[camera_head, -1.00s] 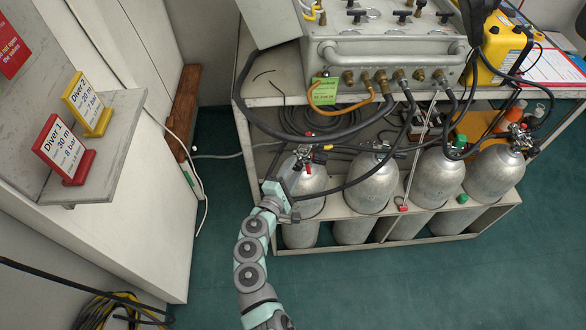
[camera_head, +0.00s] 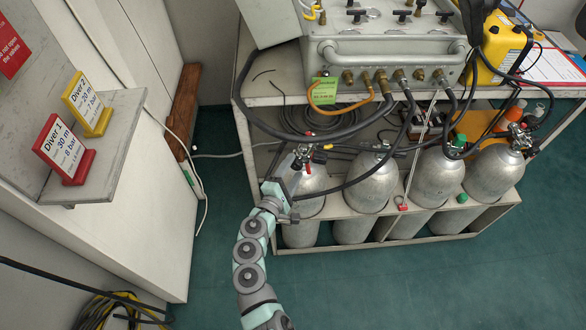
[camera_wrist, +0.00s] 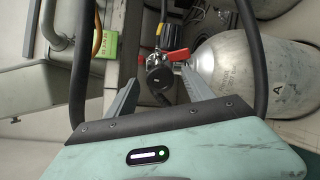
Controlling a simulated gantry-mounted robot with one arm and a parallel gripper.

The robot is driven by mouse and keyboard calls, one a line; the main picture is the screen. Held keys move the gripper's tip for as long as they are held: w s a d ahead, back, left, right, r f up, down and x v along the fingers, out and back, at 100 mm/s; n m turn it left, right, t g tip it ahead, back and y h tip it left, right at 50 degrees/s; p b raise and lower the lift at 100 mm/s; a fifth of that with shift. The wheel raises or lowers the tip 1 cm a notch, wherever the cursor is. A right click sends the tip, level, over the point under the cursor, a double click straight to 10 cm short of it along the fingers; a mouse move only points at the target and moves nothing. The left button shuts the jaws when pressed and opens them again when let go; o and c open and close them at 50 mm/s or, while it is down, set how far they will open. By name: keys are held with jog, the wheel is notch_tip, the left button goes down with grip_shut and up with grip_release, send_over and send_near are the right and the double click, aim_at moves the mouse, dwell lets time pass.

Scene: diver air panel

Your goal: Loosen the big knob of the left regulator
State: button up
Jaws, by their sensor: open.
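The left regulator (camera_head: 303,154) sits on top of the leftmost grey cylinder (camera_head: 312,184) in the head view. It also shows in the wrist view (camera_wrist: 157,63), with red levers at its top and side. Its big black knob (camera_wrist: 161,89) faces my wrist camera. My gripper (camera_head: 291,167) is beside the leftmost cylinder, to the left of its upper part. In the wrist view my gripper (camera_wrist: 160,86) is open, with one finger on each side of the knob in the picture. I cannot tell whether a finger touches it. The marked cylinder (camera_wrist: 233,72) is right of the fingers.
More cylinders (camera_head: 437,178) stand to the right on the rack. Black hoses (camera_head: 290,134) hang from the air panel (camera_head: 390,50) above and pass close to the regulator. A shelf with two depth signs (camera_head: 62,150) is at the left.

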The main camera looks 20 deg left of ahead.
jog(key=s+p, duration=0.2)
jog(key=s, duration=0.8)
jog(key=shift+s+a+r, duration=0.15)
jog(key=shift+s+r, duration=0.1)
jog(key=shift+r, duration=0.2)
